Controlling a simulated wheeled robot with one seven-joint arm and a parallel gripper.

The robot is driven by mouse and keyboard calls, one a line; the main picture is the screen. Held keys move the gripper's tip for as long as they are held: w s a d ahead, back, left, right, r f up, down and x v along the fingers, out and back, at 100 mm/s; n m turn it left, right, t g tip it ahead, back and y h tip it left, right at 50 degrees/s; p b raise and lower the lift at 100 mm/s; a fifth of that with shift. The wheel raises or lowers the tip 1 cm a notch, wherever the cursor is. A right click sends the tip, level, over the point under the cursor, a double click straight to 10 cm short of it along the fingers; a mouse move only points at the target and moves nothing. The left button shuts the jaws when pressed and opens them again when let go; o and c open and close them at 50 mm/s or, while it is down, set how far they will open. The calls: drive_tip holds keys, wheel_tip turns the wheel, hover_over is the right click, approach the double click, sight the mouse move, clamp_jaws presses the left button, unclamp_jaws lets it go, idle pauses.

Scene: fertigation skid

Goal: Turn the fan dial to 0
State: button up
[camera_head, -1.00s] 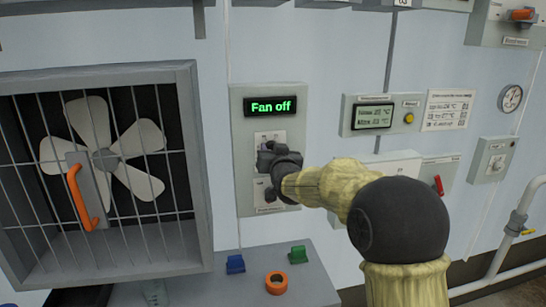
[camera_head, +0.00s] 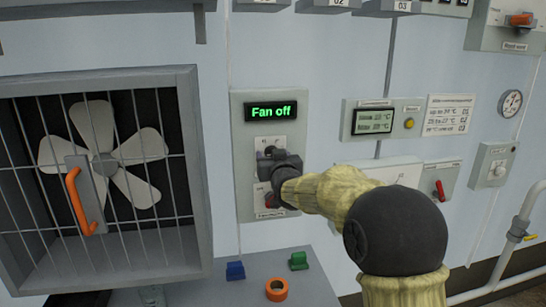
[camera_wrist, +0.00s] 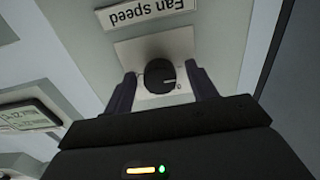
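My gripper (camera_wrist: 161,74) is open, with one dark finger on each side of the dial and gaps showing between. In the head view my gripper (camera_head: 272,162) is in front of the grey fan panel (camera_head: 242,150) and hides the dial. The display (camera_head: 271,109) reads "Fan off" in green.
A caged fan (camera_head: 105,165) with an orange handle (camera_head: 76,200) is at the left. Blue (camera_head: 235,270), green (camera_head: 298,260) and orange (camera_head: 276,288) pieces lie on the ledge below.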

drive_tip(key=shift+s+r, duration=0.1)
drive_tip(key=b+v, duration=0.3)
drive_tip(key=v, duration=1.4)
drive_tip(key=shift+b, duration=0.3)
drive_tip(key=shift+s+d, duration=0.1)
drive_tip(key=shift+s, duration=0.05)
